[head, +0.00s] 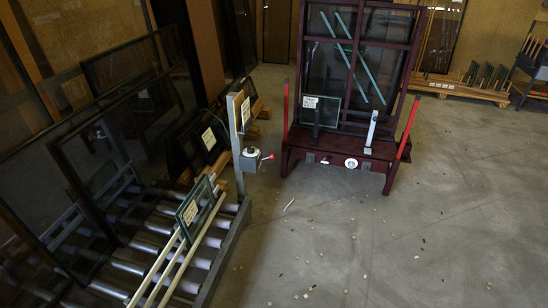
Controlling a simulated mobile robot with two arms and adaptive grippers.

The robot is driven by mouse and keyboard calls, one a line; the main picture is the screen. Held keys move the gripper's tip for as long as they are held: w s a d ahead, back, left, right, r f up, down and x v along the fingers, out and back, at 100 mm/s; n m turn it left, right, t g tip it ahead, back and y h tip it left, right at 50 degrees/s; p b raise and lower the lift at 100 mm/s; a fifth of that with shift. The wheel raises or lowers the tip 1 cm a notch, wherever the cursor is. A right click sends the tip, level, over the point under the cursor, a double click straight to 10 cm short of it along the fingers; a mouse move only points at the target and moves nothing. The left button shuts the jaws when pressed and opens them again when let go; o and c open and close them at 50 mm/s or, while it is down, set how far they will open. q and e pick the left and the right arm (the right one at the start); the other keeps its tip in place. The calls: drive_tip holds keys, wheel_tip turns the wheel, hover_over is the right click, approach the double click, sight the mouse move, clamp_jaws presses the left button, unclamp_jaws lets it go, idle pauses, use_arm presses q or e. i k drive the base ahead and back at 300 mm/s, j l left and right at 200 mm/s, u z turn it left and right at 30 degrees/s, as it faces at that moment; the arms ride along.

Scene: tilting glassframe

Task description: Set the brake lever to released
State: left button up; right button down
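A dark red tilting frame (300,55) with glass panes stands upright on a low dark red base (338,148) at the top centre. A pale upright lever (372,128) and a dark upright one (316,122) rise from the base. Two bright red uprights stand at its sides, left (286,110) and right (408,128). A grey post (236,135) left of the base carries a grey box with a short arm ending in a red knob (270,157). No label tells me which of these is the brake lever. Neither of my grippers shows.
A roller conveyor (150,242) with a grey side rail fills the lower left. Dark framed glass panes (95,170) lean along it. A white round part (351,163) is on the base's front. The grey floor (400,240) is open at centre and right, with small scraps scattered on it.

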sight(272, 156)
drive_tip(key=i+z, duration=0.15)
drive_tip(key=i, duration=0.5)
drive_tip(key=i+j+z, duration=0.15)
drive_tip(key=i, duration=0.5)
drive_tip(key=i+j+z, duration=0.15)
drive_tip(key=i, duration=0.5)
